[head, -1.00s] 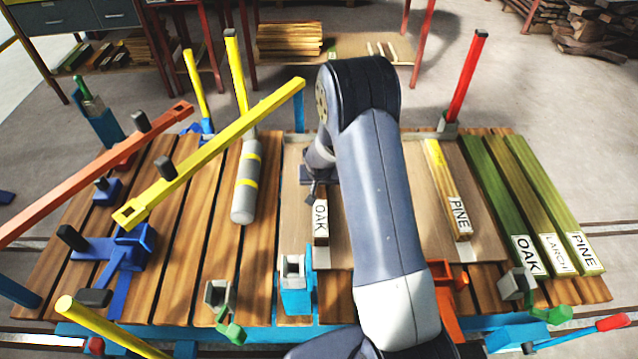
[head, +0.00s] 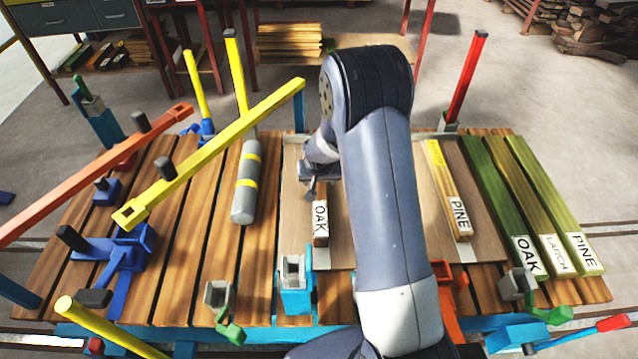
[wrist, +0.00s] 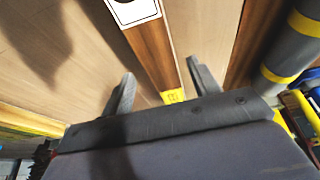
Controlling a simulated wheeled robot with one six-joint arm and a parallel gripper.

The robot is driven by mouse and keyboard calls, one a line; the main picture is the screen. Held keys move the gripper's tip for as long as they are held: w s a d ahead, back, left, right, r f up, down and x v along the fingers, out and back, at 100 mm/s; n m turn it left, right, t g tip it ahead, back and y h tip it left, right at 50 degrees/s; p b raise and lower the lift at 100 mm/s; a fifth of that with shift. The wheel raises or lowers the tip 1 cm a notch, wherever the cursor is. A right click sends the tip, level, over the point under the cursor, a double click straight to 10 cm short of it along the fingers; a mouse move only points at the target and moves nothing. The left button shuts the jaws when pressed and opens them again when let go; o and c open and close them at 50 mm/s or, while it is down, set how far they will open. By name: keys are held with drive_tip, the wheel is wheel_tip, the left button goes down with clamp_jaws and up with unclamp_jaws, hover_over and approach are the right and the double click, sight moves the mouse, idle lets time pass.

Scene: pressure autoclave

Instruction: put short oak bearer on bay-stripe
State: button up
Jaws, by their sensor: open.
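The short oak bearer (head: 320,238) is a brown bar with a white OAK label at its near end. It lies on a pale wooden board (head: 345,258) on the bench, its far part hidden by my arm. In the wrist view the oak bearer (wrist: 153,50) runs between my fingers to a yellow patch at its far end. My gripper (head: 310,188) is open above the far part of the bearer; its two fingers (wrist: 162,88) show on either side of it, apart from it as far as I can tell. I cannot identify the bay-stripe for certain.
A PINE bearer (head: 447,185) lies on the board's right. Green and yellowish strips labelled OAK (head: 492,190), LARCH and PINE lie further right. A grey cylinder (head: 244,205) with yellow bands is left of the board. Yellow (head: 210,150) and orange (head: 90,180) bars cross the left side.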

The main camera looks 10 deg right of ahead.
drive_tip(key=v, duration=0.8)
drive_tip(key=shift+r, duration=0.2)
